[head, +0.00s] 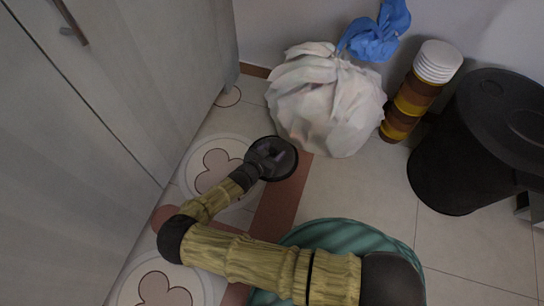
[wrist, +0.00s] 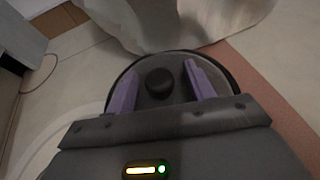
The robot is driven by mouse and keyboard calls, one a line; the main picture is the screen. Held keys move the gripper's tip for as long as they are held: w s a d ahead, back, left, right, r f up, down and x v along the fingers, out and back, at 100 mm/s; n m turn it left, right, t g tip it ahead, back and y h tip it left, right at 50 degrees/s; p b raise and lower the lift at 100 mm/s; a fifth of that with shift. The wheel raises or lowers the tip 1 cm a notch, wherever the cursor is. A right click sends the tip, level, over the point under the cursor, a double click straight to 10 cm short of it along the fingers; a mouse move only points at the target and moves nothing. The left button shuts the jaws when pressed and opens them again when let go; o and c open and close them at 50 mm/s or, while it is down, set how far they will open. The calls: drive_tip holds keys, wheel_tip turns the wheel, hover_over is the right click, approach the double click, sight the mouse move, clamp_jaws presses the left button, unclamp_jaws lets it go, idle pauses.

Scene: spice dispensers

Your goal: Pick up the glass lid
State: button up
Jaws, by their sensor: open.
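The glass lid (head: 287,166) is a dark round disc on the tiled floor, partly covered by my gripper in the head view. In the wrist view the lid (wrist: 160,62) shows a dark rim and a round black knob (wrist: 158,82) near its middle. My gripper (wrist: 158,85) is open, with one purple finger on each side of the knob. The fingers stand apart from the knob, and nothing is held. In the head view my gripper (head: 268,158) is over the lid; its fingertips are hard to make out there.
A white plastic bag (head: 325,100) with a blue top (head: 378,32) stands just beyond the lid. A striped brown and yellow container (head: 412,100) and a black bin (head: 470,145) are at the right. A grey cabinet (head: 110,90) borders the left. Bare floor lies between lid and bin.

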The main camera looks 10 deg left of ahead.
clamp_jaws()
drive_tip(key=shift+s+r, duration=0.1)
drive_tip(key=shift+s+a+r+p, duration=0.15)
drive_tip(key=shift+r+p, duration=0.1)
drive_tip(key=shift+p, duration=0.15)
drive_tip(key=r+p+v, duration=0.1)
drive_tip(key=p+v, duration=0.8)
drive_tip(key=v, duration=0.6)
drive_tip(key=shift+r, duration=0.2)
